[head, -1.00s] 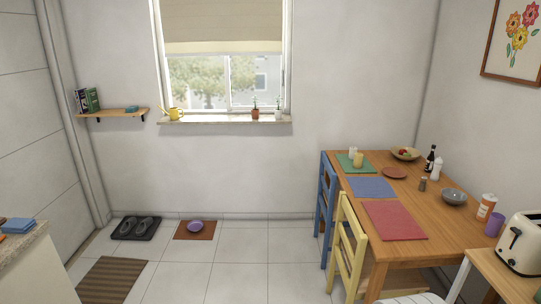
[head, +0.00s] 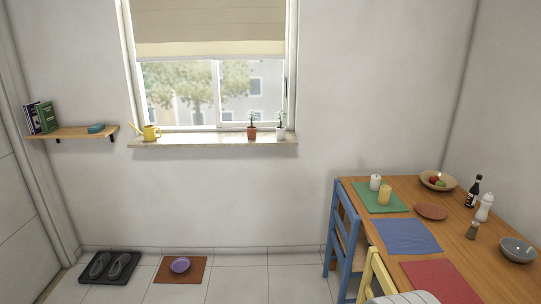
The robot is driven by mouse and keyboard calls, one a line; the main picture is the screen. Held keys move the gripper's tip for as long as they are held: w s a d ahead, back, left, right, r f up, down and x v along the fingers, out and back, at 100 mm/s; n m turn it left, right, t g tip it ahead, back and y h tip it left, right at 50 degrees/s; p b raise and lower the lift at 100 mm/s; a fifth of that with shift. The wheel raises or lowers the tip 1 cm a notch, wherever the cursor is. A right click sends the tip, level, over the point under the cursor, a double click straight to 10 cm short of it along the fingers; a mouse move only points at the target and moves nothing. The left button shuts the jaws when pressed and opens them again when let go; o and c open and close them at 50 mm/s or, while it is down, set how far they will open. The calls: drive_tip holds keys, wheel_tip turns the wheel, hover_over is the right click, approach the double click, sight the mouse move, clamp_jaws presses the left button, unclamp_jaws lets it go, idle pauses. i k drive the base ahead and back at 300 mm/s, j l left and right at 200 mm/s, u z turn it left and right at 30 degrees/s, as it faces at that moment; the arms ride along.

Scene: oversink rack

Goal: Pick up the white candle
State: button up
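The white candle (head: 375,182) stands upright on the green placemat (head: 369,202) at the far left corner of the wooden table (head: 408,190). A yellow candle (head: 384,196) stands close beside it, a little nearer and to the right, partly in front of it. My gripper is not visible in the head view.
A blue chair (head: 344,222) and a yellow chair (head: 374,272) stand along the table's left side. A terracotta plate (head: 431,211), a fruit bowl (head: 438,181) and a dark bottle (head: 473,191) stand right of the candles. The floor left of the chairs is mostly clear, with a shoe mat (head: 85,271).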

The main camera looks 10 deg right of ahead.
sight(375, 181)
drive_tip(key=i, duration=2.9)
drive_tip(key=i+j+z, duration=0.1)
drive_tip(key=i+z, duration=0.25)
drive_tip(key=i, duration=0.15)
drive_tip(key=i+j+z, duration=0.2)
drive_tip(key=i+z, duration=0.2)
drive_tip(key=z, duration=1.15)
drive_tip(key=i+j, duration=0.05)
